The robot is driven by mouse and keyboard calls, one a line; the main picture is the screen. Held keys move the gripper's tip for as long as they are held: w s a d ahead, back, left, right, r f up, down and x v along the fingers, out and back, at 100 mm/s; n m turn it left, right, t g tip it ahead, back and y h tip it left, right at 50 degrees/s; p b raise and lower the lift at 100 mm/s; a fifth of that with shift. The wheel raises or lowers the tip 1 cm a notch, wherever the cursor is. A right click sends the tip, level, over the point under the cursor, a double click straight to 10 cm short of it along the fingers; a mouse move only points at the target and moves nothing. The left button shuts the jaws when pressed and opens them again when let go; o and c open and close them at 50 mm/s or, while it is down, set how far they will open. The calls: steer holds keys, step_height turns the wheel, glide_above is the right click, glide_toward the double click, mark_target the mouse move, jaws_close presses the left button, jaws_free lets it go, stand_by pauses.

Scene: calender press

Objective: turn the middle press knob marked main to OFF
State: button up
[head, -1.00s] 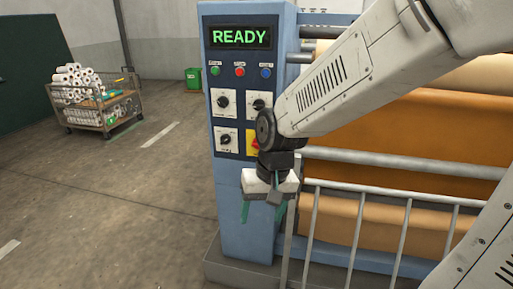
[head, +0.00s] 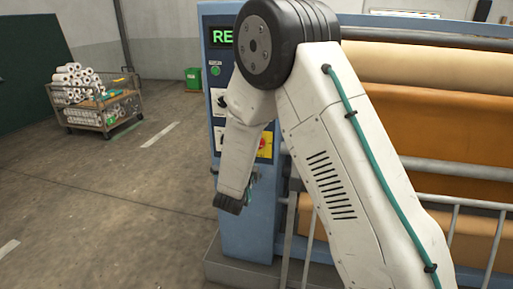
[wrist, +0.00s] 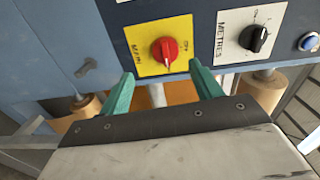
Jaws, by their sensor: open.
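The main knob (wrist: 165,50) is red on a yellow plate (wrist: 138,38) in the wrist view, with MAIN lettered to its left and OFF to its right. I cannot tell its exact setting. In the head view the red knob (head: 264,143) and its yellow plate show just right of my arm. My gripper (wrist: 162,87) is open, with two green fingers spread apart. In the wrist picture the knob lies between and beyond the fingertips, and nothing is held. In the head view my arm hides most of the gripper.
A black METRES knob (wrist: 253,38) and a blue button (wrist: 308,42) are to the right in the wrist view. The blue press column (head: 245,230) carries the panel. A metal guard rail (head: 455,200) fronts the rollers. A cart of rolls (head: 95,100) stands far left on open floor.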

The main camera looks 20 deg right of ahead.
steer(key=x, duration=0.7)
steer(key=shift+w+d+r+m, duration=0.3)
steer(key=shift+r, duration=0.15)
steer(key=c, duration=1)
